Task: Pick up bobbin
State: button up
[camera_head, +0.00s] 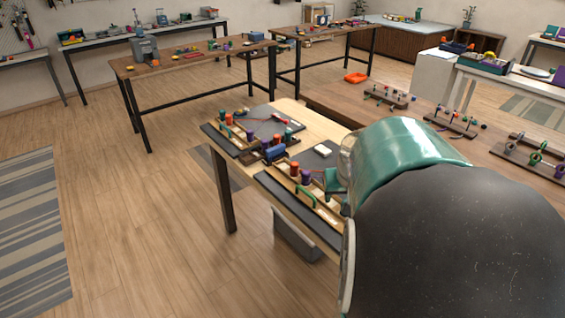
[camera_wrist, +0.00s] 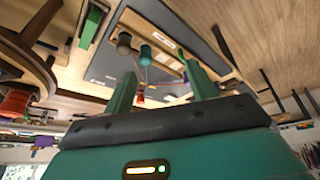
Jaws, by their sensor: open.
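In the head view, bobbins stand on the work table: an orange one (camera_head: 295,169) and a purple one (camera_head: 305,178) on the near board (camera_head: 268,183), and an orange one (camera_head: 228,119) and a teal one (camera_head: 288,136) around the far board. In the wrist view, my gripper (camera_wrist: 161,78) is open, its two green fingers wide apart. A teal bobbin (camera_wrist: 146,55) and a brown bobbin (camera_wrist: 124,43) show beyond and between the fingers, with thin cords running near them. Nothing is seen held. My arm hides part of the near board in the head view.
A red-orange spool-like piece (camera_wrist: 15,103) shows at the left of the wrist view. A green handle (camera_head: 307,195) stands on the near board. A brown table (camera_head: 430,135) with small racks lies to the right. Wooden floor (camera_head: 130,220) is open at the left.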

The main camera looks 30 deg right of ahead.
jog(key=s+d+f+m, duration=0.2)
jog(key=s+d+f, duration=0.15)
jog(key=d, duration=0.45)
jog(key=x, duration=0.8)
jog(key=shift+w+d+f, duration=0.2)
jog(key=shift+w+f, duration=0.05)
jog(key=shift+w, duration=0.15)
jog(key=shift+d+x, duration=0.2)
jog(key=shift+x, duration=1.15)
jog(key=shift+d+x, duration=0.15)
jog(key=shift+x, duration=1.15)
jog(key=shift+s+r, duration=0.1)
jog(key=shift+s, duration=0.05)
jog(key=c, duration=1.1)
